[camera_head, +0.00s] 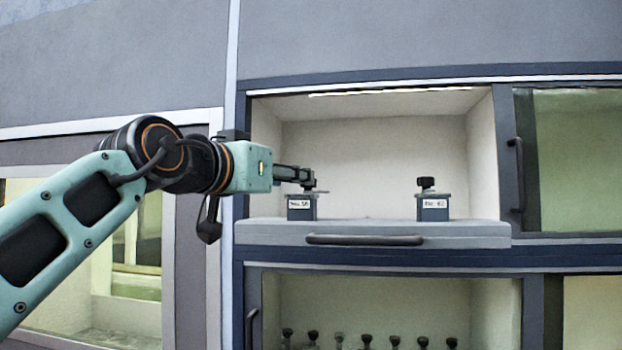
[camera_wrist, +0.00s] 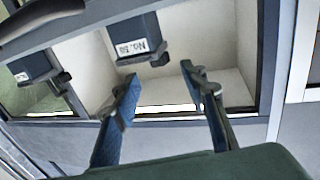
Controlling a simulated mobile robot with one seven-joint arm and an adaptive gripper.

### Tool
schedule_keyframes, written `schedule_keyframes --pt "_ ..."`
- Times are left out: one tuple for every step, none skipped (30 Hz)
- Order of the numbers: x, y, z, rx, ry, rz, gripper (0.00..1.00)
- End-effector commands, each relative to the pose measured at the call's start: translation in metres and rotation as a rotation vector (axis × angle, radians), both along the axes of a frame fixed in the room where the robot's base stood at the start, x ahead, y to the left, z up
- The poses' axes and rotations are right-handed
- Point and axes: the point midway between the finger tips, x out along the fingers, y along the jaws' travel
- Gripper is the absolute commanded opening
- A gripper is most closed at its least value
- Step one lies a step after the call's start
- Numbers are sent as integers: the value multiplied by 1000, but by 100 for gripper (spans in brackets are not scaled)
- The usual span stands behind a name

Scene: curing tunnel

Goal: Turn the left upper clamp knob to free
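The left upper clamp, a blue-grey block with a white number label (camera_head: 301,207), stands on the upper compartment's shelf. In the head view my gripper (camera_head: 308,181) is at its top, and its knob is largely hidden behind the fingers. In the wrist view, which is turned nearly upside down, the clamp block (camera_wrist: 134,30) shows with its dark knob (camera_wrist: 146,61) beyond the fingertips. My gripper (camera_wrist: 159,72) is open there, with the two blue fingers wide apart. The knob lies roughly between their lines, nearer one finger. I cannot tell whether they touch it.
A second clamp (camera_head: 433,209) with a black knob (camera_head: 426,184) stands on the right of the shelf (camera_head: 460,232). A bar handle (camera_head: 364,240) runs along the shelf front. A door with a handle (camera_head: 516,175) stands at right. Several dark knobs show in the lower compartment.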

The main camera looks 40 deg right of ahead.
Motion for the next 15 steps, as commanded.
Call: schedule_keyframes --pt "3 -11 2 4 0 -3 40" --pt "6 -16 2 5 -1 -4 40" --pt "9 -24 3 5 -1 -4 40" --pt "12 -29 3 4 -1 -4 40" --pt "14 -34 3 4 -1 -3 40" --pt "18 -41 3 4 0 -3 40" --pt "21 -46 3 3 -1 -3 40" --pt "23 -51 3 4 -1 -3 40" --pt "26 -57 3 4 -2 -3 40" --pt "28 -60 3 3 -2 -2 40" --pt "29 -63 2 2 -1 -2 40" --pt "32 -67 2 3 -1 -2 40" --pt "33 -69 2 3 -1 -1 40" --pt "34 -71 2 2 -1 0 40" --pt "35 -73 2 1 -2 0 40"
